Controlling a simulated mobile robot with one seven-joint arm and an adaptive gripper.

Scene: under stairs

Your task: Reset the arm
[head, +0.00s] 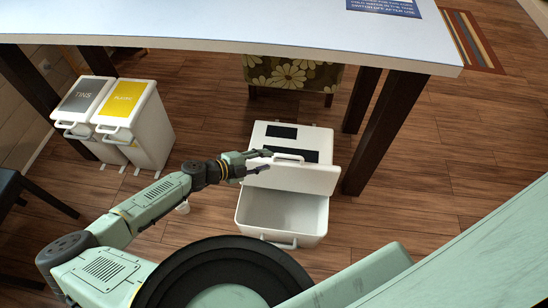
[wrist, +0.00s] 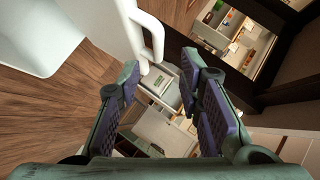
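My arm reaches out from the lower left in the head view. My gripper (head: 258,160) is at the upper left edge of a white bin (head: 318,140), close to the white handle (head: 288,157) on its raised flap (head: 290,178). In the wrist view my gripper (wrist: 160,78) has its two padded fingers spread apart. The white handle (wrist: 157,38) shows just beyond the fingertips, and I see nothing held between them. Whether a finger touches the handle I cannot tell.
The bin's front compartment (head: 282,212) stands open and looks empty. A white table (head: 230,22) with dark legs (head: 388,130) stands above and behind. Two lidded bins, grey-topped (head: 85,95) and yellow-topped (head: 122,103), stand at left. Wooden floor (head: 435,180) is clear at right.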

